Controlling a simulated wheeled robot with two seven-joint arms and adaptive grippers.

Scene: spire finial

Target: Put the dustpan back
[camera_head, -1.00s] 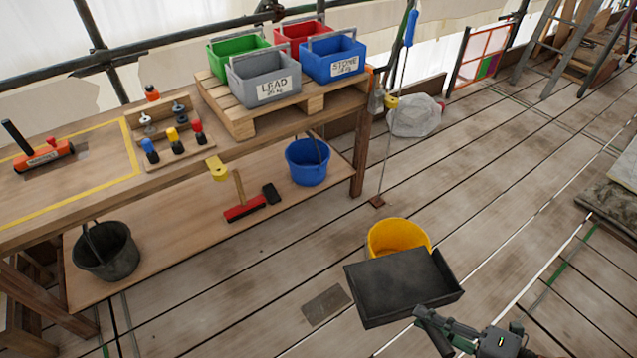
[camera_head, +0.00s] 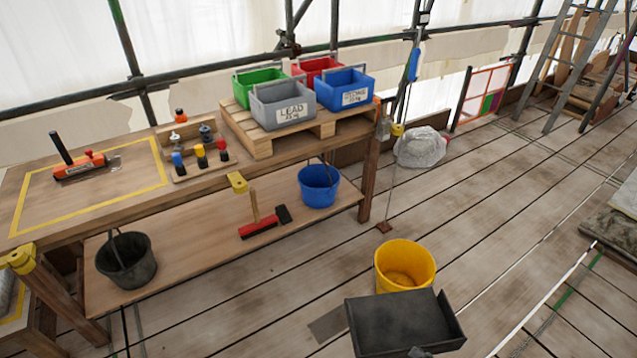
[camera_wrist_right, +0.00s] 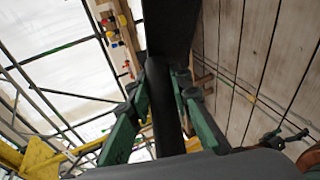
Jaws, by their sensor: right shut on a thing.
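The black dustpan (camera_head: 395,322) is a shallow open tray at the bottom of the head view, held above the floor in front of the yellow bucket. In the right wrist view its dark handle (camera_wrist_right: 165,125) runs between the green fingers of my right gripper (camera_wrist_right: 160,80), which is shut on it. The pan part (camera_wrist_right: 168,25) shows beyond the fingertips. In the head view my right gripper is almost wholly cut off by the bottom edge. My left gripper is not in view.
The yellow bucket (camera_head: 405,262) stands on the planks behind the dustpan. A flat grey rectangle (camera_head: 327,325) lies left of it. The workbench's lower shelf (camera_head: 190,262) holds a red brush (camera_head: 259,228), a blue bucket (camera_head: 319,187) and a black bucket (camera_head: 126,262).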

